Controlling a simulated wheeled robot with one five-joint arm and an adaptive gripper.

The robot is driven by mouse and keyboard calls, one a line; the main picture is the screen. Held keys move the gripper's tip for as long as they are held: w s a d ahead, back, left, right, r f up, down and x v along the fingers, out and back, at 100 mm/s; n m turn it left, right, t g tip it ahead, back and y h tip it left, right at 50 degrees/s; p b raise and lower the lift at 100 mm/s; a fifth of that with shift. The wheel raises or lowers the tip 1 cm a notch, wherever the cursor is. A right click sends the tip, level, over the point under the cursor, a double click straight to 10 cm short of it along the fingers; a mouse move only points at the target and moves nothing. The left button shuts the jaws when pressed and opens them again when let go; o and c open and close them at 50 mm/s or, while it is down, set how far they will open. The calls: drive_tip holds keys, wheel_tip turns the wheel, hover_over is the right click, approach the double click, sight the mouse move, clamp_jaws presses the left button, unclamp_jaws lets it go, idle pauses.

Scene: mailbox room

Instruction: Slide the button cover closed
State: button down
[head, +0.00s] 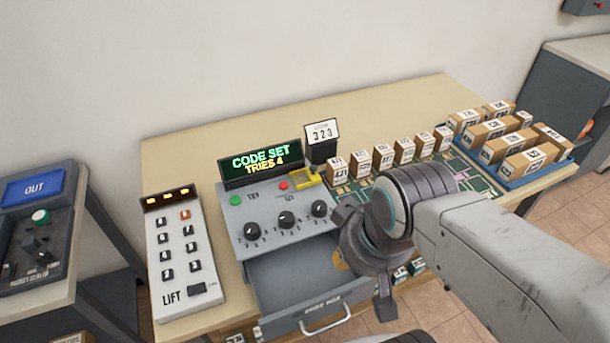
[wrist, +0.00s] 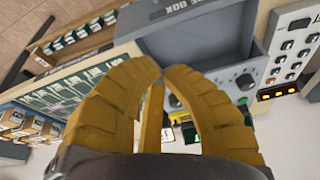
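The yellow button cover (head: 308,178) is on the upper right of the grey control box (head: 262,212). It sits right of the red button (head: 283,185), which shows uncovered. My gripper (wrist: 158,72) has yellow ribbed fingers whose tips meet in the wrist view, with nothing seen between the tips. In the head view it hangs in front of the box's right side, over the open drawer's right edge, apart from the cover. My wrist hides most of the fingers there.
The grey drawer (head: 295,280) under the box is pulled out. A lit display (head: 261,161) reads "CODE SET TRIES 4". Several small boxes (head: 383,157) stand to the right. A LIFT panel (head: 180,255) lies left.

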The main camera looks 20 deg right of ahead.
drive_tip(key=c, duration=1.7)
unclamp_jaws()
drive_tip(key=shift+c, duration=0.2)
drive_tip(key=shift+o, duration=0.7)
drive_tip(key=shift+w+r, duration=0.2)
drive_tip(key=shift+w, duration=0.05)
drive_tip(key=shift+o, duration=0.7)
drive_tip(key=w+r+n, duration=0.2)
drive_tip(key=w+n, duration=0.1)
drive_tip(key=w, duration=0.3)
drive_tip(key=w+r+n+g, duration=0.1)
drive_tip(key=w+r+n, duration=0.2)
drive_tip(key=w, duration=0.4)
drive_tip(key=shift+w+d+n+g+p, duration=0.3)
drive_tip(key=shift+d+n, duration=0.1)
drive_tip(key=n+g, duration=0.2)
drive_tip(key=n, duration=0.5)
hover_over(314, 167)
drive_tip(key=shift+s+a+f, duration=0.1)
drive_tip(key=shift+s+f, duration=0.05)
drive_tip(key=shift+f, duration=0.45)
drive_tip(key=shift+s+f, duration=0.15)
drive_tip(key=shift+f, duration=0.45)
drive_tip(key=shift+w+f+n, duration=0.35)
drive_tip(key=shift+f+n, duration=0.05)
drive_tip(key=shift+f, duration=3.5)
drive_tip(key=shift+o, duration=0.2)
clamp_jaws()
